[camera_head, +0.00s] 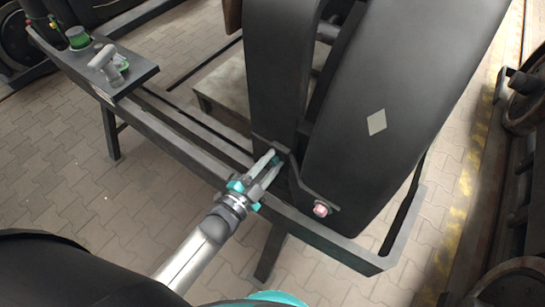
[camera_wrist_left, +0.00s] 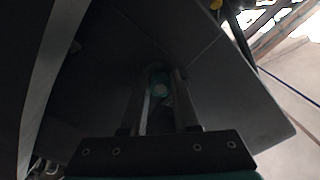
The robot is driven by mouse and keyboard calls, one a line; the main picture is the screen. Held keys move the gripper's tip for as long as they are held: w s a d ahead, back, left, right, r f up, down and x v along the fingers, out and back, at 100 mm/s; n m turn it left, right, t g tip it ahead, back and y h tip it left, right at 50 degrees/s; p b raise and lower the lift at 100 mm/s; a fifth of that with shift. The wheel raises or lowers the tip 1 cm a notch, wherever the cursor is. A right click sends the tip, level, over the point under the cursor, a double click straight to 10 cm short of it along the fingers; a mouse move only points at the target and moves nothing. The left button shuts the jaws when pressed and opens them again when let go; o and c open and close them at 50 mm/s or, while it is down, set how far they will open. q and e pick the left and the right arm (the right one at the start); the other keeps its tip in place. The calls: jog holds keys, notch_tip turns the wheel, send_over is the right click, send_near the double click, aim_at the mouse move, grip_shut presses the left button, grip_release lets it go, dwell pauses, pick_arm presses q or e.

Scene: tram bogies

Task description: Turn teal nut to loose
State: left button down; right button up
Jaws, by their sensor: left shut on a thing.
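The teal nut (camera_head: 277,158) sits on the dark bracket at the lower edge of the large black panel in the head view, mostly covered by my fingers. My left gripper (camera_head: 269,168) reaches it from the lower left and is shut on it. In the left wrist view the nut (camera_wrist_left: 159,84) shows as a dim green-teal round between the two fingers of my left gripper (camera_wrist_left: 160,92). How far the nut is turned cannot be told. My right gripper is not in view.
A pink-red nut (camera_head: 321,209) sits on the same bracket, to the right. The dark frame rail (camera_head: 190,130) runs below the panels. A small shelf (camera_head: 133,79) at upper left holds a grey tool (camera_head: 109,65) and a green-and-black item (camera_head: 78,37). Wheels stand at right.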

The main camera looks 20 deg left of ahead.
pick_arm(q)
jog(key=n+p, duration=0.1)
jog(key=n, duration=0.4)
jog(key=shift+n, duration=0.4)
dwell(0.3)
jog(key=c, duration=0.7)
grip_release()
jog(key=shift+o, duration=0.2)
jog(key=shift+s, duration=0.15)
jog(key=v, duration=1.5)
jog(key=shift+p, duration=0.3)
